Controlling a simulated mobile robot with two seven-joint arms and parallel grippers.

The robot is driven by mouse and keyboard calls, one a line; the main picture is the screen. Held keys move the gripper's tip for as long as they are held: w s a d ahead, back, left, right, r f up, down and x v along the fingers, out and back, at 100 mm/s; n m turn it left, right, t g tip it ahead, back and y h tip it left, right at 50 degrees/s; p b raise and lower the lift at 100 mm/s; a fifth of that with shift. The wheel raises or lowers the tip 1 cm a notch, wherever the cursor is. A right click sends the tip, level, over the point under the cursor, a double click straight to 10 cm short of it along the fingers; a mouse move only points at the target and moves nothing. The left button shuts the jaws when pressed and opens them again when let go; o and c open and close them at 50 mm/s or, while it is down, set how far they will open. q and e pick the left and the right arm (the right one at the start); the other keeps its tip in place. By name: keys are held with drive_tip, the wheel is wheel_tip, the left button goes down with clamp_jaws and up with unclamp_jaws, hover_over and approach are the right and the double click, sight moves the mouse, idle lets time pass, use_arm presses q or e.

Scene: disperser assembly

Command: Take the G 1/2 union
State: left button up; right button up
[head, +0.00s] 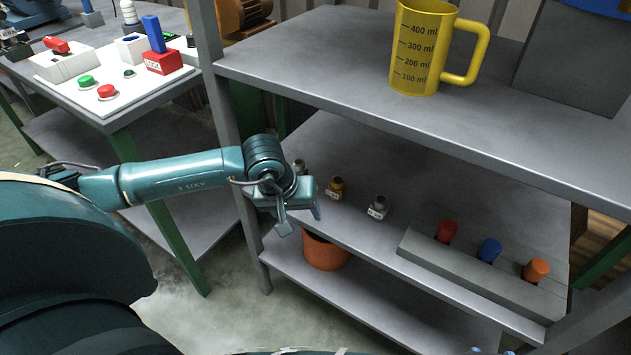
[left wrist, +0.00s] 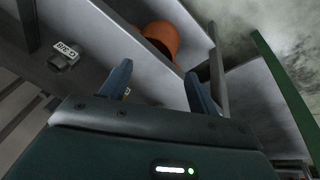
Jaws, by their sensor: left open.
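Three small metal fittings with labels stand in a row on the middle shelf in the head view. One grey fitting (head: 299,166) is just behind my left gripper, a brass-coloured one (head: 336,188) is in the middle, and another grey one (head: 378,207) is to the right. The labels are too small to tell which is the G 1/2 union. My left gripper (head: 301,214) is open and empty at the shelf's front edge. In the left wrist view the gripper (left wrist: 157,76) has nothing between its fingers. One labelled fitting (left wrist: 65,56) lies to their left, apart from them.
A grey block (head: 415,246) with red, blue and orange plugs is on the middle shelf (head: 350,150) at right. An orange pot (head: 325,252) is below. The upper shelf (head: 300,60) overhangs, bearing a yellow measuring jug (head: 420,50). A control table (head: 125,105) stands at left.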

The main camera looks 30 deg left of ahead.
sight(298, 163)
use_arm(q)
drive_tip(key=w+a, duration=0.2)
drive_tip(key=w, duration=0.1)
drive_tip(key=w+a+y, duration=0.1)
drive_tip(key=w+a, duration=0.1)
drive_tip(key=w, duration=0.1)
drive_tip(key=w+a+m+t+y, duration=0.1)
drive_tip(key=w+a, duration=0.1)
drive_tip(key=w, duration=0.1)
drive_tip(key=shift+a+r+b, duration=0.3)
drive_tip(key=shift+r+b, duration=0.05)
drive_tip(key=shift+r, duration=0.05)
drive_tip(key=shift+w+a, duration=0.25)
drive_tip(key=shift+w, duration=0.45)
drive_tip(key=w, duration=0.1)
drive_tip(key=w+a, duration=0.1)
drive_tip(key=w, duration=0.1)
drive_tip(key=shift+w+f+b, duration=0.2)
drive_tip(key=shift+b, duration=0.15)
drive_tip(key=shift+x, duration=1.1)
drive_tip(key=shift+f, duration=0.2)
use_arm(e)
drive_tip(key=shift+w+a+f+n, duration=0.1)
drive_tip(key=shift+w+f+n, duration=0.4)
drive_tip(key=shift+f, duration=0.45)
use_arm(q)
drive_tip(key=shift+c, duration=0.2)
